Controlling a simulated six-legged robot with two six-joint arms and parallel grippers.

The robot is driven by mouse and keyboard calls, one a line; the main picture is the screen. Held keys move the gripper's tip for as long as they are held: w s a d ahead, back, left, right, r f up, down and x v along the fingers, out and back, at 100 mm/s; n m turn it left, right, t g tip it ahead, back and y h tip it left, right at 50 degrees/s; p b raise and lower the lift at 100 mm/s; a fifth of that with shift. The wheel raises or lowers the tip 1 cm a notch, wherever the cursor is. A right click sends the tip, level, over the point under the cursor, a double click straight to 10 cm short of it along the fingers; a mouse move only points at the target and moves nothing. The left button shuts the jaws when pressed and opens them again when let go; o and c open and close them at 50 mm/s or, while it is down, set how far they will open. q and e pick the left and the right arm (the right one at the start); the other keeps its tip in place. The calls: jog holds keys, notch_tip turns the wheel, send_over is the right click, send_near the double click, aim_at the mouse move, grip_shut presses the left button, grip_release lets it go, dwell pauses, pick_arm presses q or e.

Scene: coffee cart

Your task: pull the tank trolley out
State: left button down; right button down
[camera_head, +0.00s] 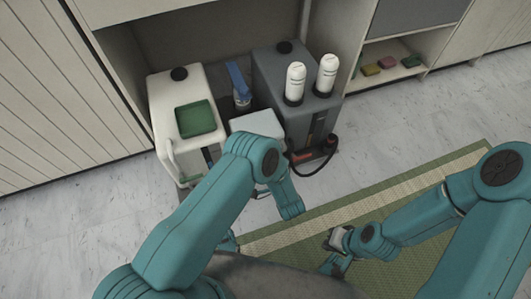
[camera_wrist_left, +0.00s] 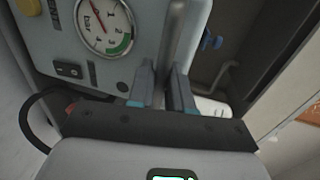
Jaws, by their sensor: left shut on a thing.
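The tank trolley stands in an open bay under the counter. A white tank (camera_head: 185,105) with a green pad on top is at its left, a dark grey tank (camera_head: 285,75) at its right. A pale box (camera_head: 258,122) sits between them, partly behind my left arm. In the left wrist view, a pale panel with a round pressure gauge (camera_wrist_left: 104,22) fills the upper left. My left gripper (camera_wrist_left: 166,80) is shut on an upright grey bar (camera_wrist_left: 181,35) in front of that panel. The head view hides these fingers behind my arm. My right gripper (camera_head: 337,250) is low over the mat, apart from the trolley; its jaw gap is unclear.
Two white bottles (camera_head: 295,82) stand on the grey tank. A black hose and red-black fitting (camera_head: 305,157) are at its front right. A green striped mat (camera_head: 405,215) lies on the pale floor. Cabinet panels (camera_head: 60,95) bound the bay; a shelf (camera_head: 390,72) holds coloured pads.

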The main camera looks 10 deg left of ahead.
pick_arm(q)
jog(key=shift+d, duration=0.1)
dwell(0.3)
jog(key=c, duration=1.2)
grip_release()
jog(key=shift+s, duration=0.15)
